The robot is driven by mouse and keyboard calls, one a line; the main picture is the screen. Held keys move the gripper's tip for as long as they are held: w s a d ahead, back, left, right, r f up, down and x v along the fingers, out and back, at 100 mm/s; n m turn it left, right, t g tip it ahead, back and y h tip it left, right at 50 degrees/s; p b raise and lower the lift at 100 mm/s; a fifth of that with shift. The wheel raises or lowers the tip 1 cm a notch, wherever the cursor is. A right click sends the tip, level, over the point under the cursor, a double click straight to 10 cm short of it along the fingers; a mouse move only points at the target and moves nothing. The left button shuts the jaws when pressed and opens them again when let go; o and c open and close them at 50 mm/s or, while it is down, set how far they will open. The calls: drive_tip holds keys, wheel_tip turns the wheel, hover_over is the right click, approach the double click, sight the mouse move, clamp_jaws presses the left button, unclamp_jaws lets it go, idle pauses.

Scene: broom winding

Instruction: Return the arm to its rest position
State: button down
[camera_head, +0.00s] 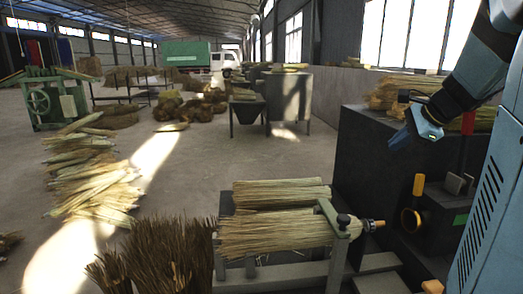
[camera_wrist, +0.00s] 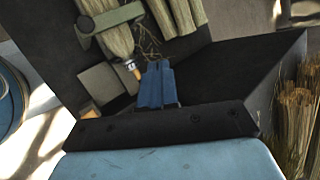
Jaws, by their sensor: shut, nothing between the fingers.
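My gripper (camera_head: 400,139) is at the right of the head view, raised in front of the dark machine cabinet (camera_head: 362,150) and pointing down to the left. In the wrist view its blue fingers (camera_wrist: 157,75) are together with nothing between them. My arm reaches in from the upper right corner. Beneath and left of the gripper, a straw bundle (camera_head: 275,232) lies in a metal holder with a green-grey clamp (camera_head: 332,219). The bundle also shows in the wrist view (camera_wrist: 117,42), with an orange tip (camera_wrist: 133,70) just left of the fingers; their distance is unclear.
A machine part with a yellow handle (camera_head: 418,186) and round ring stands below the gripper. More straw (camera_head: 410,88) lies on the cabinet top. Upright brown bristles (camera_head: 155,255) fill the front left. Straw piles (camera_head: 92,180) lie on the left floor. The middle floor is open.

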drive_tip(key=s+a+f+n+h, duration=0.2)
drive_tip(key=s+a+n, duration=0.4)
drive_tip(key=s+n, duration=0.3)
drive_tip(key=s+a+f+n+g+h, duration=0.1)
drive_tip(key=s+a+f+n, duration=0.1)
drive_tip(key=s+a+n, duration=0.4)
drive_tip(key=shift+s+f+n+h, duration=0.35)
drive_tip(key=shift+s+n, duration=1.45)
drive_tip(key=shift+s, duration=0.95)
